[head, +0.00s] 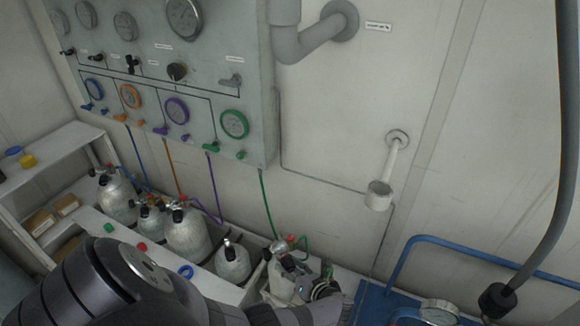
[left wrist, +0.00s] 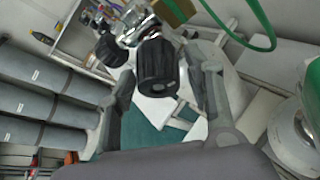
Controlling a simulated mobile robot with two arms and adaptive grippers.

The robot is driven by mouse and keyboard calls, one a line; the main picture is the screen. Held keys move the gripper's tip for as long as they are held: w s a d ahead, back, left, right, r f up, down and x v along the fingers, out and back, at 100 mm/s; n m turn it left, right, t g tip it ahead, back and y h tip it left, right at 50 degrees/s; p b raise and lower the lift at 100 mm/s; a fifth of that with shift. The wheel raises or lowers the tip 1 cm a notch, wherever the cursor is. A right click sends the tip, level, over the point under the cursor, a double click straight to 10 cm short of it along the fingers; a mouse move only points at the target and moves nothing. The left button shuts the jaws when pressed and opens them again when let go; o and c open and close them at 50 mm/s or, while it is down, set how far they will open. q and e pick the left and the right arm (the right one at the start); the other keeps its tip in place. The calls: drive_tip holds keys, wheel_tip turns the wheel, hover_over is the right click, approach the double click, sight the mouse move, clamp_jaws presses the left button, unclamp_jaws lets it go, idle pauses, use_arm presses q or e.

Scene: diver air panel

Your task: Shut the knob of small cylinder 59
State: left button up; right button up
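Several pale grey cylinders with black knobs stand in a row below the panel in the head view; I can read no number 59 on any. The rightmost small cylinder (head: 285,285), with a green hose, is partly hidden by my left gripper (head: 322,290). In the left wrist view its chrome valve (left wrist: 137,22) carries a ribbed black knob (left wrist: 157,68). My left gripper's fingers (left wrist: 165,82) are spread on either side of this knob, with gaps visible. A second black knob (left wrist: 108,48) lies just left of it. My right gripper is not in view.
The gauge panel (head: 205,125) hangs on the wall above the cylinders. A neighbouring small cylinder (head: 232,262) stands close on the left. The green hose (left wrist: 255,42) loops near the right finger. A blue rail (head: 440,243) stands to the right.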

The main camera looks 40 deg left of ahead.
use_arm(q)
drive_tip(key=shift+o, duration=0.4)
drive_tip(key=shift+d, duration=0.15)
drive_tip(key=v, duration=1.1)
drive_tip(key=shift+d, duration=0.35)
drive_tip(key=shift+d, duration=0.1)
